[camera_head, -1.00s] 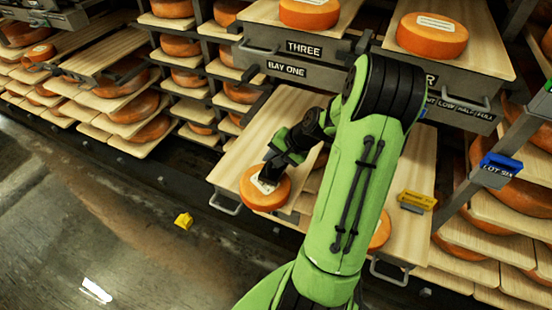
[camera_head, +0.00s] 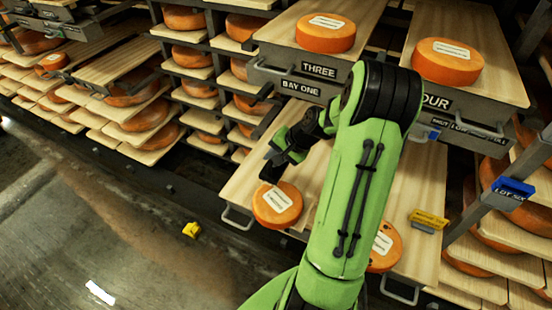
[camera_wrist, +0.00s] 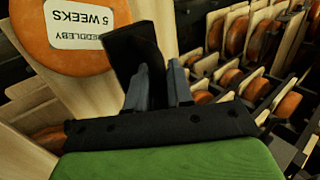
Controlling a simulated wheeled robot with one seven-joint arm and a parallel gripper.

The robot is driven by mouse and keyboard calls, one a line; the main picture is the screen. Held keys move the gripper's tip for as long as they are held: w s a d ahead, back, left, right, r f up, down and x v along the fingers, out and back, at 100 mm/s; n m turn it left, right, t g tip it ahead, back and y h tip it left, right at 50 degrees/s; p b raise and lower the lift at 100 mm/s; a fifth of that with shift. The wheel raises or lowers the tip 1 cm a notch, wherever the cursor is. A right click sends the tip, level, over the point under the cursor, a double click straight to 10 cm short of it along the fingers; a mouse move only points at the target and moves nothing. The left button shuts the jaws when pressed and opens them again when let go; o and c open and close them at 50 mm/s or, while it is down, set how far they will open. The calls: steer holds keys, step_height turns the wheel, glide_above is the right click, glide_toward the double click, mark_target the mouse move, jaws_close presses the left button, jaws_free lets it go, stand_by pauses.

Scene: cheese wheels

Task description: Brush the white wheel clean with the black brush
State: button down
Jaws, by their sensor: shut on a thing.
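My gripper (camera_head: 282,158) is shut on a black block-shaped brush (camera_wrist: 135,50), which juts out past its fingers in the wrist view. In the head view the brush (camera_head: 272,170) is a small dark shape just above an orange wheel (camera_head: 277,212) with a white label. That wheel lies flat on a pulled-out wooden board, and in the wrist view it (camera_wrist: 75,55) is beside the brush. Its label reads "5 WEEKS". The brush looks apart from the wheel's top. No white-coloured wheel shows; the visible wheels are orange.
A second labelled wheel (camera_head: 386,252) is partly hidden behind my arm. A yellow tag (camera_head: 429,219) lies on the board to its right. Drawers marked THREE (camera_head: 319,70) and FOUR, with wheels on top, stand above. Racks fill both sides. The floor at left is mostly clear.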

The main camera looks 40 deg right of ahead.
steer(key=shift+w+r+p, duration=0.25)
steer(key=shift+r+p, duration=0.4)
steer(key=shift+r, duration=0.3)
step_height(320, 180, up, 2)
steer(key=shift+s+r+p, duration=0.1)
steer(key=shift+r+p, duration=0.1)
steer(key=shift+p, duration=0.85)
steer(key=shift+f, duration=0.1)
